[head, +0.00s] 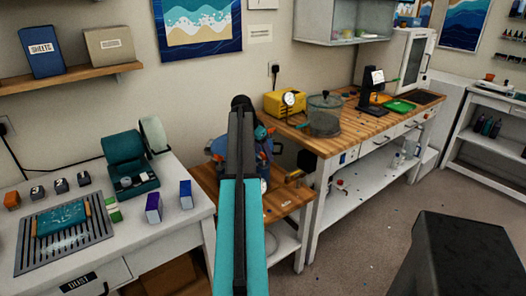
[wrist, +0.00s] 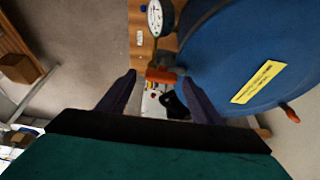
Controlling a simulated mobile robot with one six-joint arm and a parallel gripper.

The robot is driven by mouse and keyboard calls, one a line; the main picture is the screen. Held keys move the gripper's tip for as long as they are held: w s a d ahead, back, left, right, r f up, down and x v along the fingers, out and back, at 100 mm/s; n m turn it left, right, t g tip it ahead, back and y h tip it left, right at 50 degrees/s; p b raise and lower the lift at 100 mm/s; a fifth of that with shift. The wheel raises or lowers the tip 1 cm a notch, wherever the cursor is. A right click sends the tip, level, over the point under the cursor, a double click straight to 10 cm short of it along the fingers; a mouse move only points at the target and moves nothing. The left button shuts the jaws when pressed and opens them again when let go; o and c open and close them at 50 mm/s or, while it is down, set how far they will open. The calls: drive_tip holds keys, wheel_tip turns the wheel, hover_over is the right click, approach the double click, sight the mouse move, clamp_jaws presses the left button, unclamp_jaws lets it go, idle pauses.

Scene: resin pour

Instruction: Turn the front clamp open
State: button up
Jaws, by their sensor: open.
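In the wrist view a large blue round pot lid (wrist: 235,55) fills the upper right, with a yellow label (wrist: 258,82) on it. A clamp with an orange handle (wrist: 160,75) sits at the lid's left edge. My gripper (wrist: 158,79) is open, and the orange handle shows between its fingertips; I cannot tell whether they touch it. A second orange-tipped clamp (wrist: 289,115) shows at the lid's right edge. In the head view the blue pot (head: 218,148) stands on a low wooden-topped stand, mostly hidden behind my arm, and my gripper is not clear.
The wooden-topped stand (head: 285,205) is between a white bench (head: 180,185) at left and a wooden workbench (head: 335,140) at right. Open floor (head: 350,240) lies at front right.

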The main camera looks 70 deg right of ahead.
drive_tip(key=c, duration=1.1)
drive_tip(key=shift+o, duration=0.2)
drive_tip(key=shift+d+r, duration=0.1)
drive_tip(key=shift+d, duration=0.1)
drive_tip(key=shift+a, duration=0.15)
